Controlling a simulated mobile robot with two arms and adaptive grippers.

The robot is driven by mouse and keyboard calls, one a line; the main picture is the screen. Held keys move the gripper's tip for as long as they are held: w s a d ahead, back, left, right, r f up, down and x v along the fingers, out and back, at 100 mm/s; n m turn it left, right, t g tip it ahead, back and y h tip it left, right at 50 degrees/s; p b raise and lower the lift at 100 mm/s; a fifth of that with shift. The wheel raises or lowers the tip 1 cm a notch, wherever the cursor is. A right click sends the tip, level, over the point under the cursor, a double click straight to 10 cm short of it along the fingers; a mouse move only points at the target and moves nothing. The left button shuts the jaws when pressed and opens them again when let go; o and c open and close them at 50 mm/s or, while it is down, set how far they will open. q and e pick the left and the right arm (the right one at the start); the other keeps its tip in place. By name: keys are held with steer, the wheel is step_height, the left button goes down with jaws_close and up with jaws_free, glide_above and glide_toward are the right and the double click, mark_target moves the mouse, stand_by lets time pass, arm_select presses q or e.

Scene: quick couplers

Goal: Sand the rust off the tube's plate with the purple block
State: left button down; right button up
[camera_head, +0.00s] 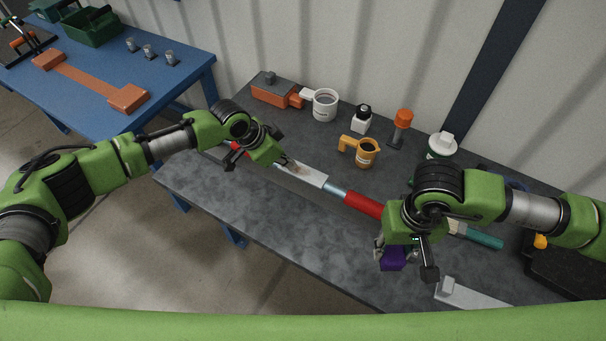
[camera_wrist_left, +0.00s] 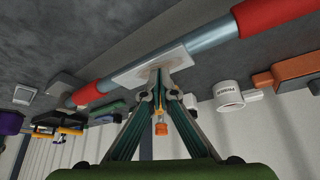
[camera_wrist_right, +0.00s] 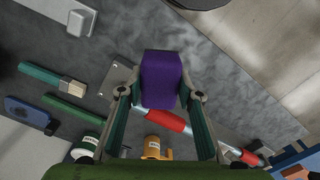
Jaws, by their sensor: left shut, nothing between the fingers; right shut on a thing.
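The tube lies along the grey bench, with red sections (camera_head: 362,204) and a pale plate (camera_head: 313,177) between bluish metal parts. A brown rust patch shows on the plate near my left fingertips. My left gripper (camera_head: 285,162) is shut and empty at the plate; in the left wrist view its tips overlap the plate (camera_wrist_left: 135,72), and contact is unclear. My right gripper (camera_head: 403,258) is shut on the purple block (camera_head: 391,259), held near the bench's front edge. The right wrist view shows the block (camera_wrist_right: 162,78) between the fingers, with the tube beyond it.
Behind the tube stand a white mug (camera_head: 325,105), a yellow jug (camera_head: 366,153), a small white bottle (camera_head: 361,122), an orange-topped item (camera_head: 402,120) and a green-and-white can (camera_head: 441,146). A grey bracket (camera_head: 470,296) lies at front right. The front left bench is clear.

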arm_select(q)
steer(key=shift+f+b, duration=0.55)
steer(key=shift+f, duration=0.25)
arm_select(e)
steer(key=shift+f, duration=0.5)
arm_select(q)
steer(key=shift+r, duration=0.2)
arm_select(e)
steer(key=shift+r, duration=0.2)
